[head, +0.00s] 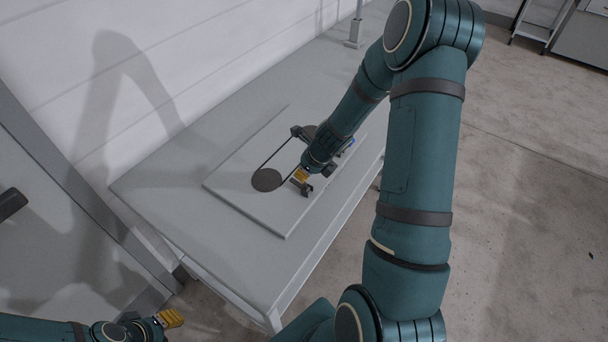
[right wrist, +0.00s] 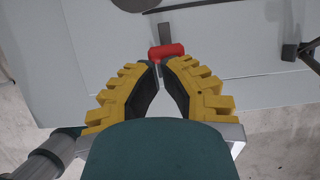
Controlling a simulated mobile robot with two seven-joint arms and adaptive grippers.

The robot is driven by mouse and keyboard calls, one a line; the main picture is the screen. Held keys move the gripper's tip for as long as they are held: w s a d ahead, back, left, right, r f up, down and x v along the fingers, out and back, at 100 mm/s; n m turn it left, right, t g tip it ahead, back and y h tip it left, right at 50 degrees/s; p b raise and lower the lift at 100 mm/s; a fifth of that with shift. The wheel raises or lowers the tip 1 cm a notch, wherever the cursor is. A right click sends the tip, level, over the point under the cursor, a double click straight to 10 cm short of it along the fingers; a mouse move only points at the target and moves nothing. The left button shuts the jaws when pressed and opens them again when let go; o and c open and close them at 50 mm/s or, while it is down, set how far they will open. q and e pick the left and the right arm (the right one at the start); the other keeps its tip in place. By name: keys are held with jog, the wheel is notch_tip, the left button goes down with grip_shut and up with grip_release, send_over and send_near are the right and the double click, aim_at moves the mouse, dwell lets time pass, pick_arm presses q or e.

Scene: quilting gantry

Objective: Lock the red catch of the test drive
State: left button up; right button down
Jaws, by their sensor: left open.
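The test drive's board (head: 235,190) lies on a grey table and carries a dark round pulley (head: 267,180) with a thin belt running to parts farther back. The red catch (right wrist: 166,51) shows in the right wrist view as a short red bar just beyond my right fingertips. My right gripper (right wrist: 161,66) has its yellow-backed fingers converging close together, with a narrow grey piece between the tips. Whether they grip it is unclear. In the head view my right gripper (head: 301,179) is low over the board's right side. My left gripper (head: 170,318) is open and empty at the lower left, away from the table.
The table (head: 150,190) has bare surface left of the board, next to a white wall. A dark bracket (right wrist: 290,51) stands on the board to the right in the right wrist view. A thin post (head: 355,30) rises from the table's far end.

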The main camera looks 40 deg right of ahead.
jog(key=shift+w+f, duration=0.15)
jog(key=shift+f, duration=0.15)
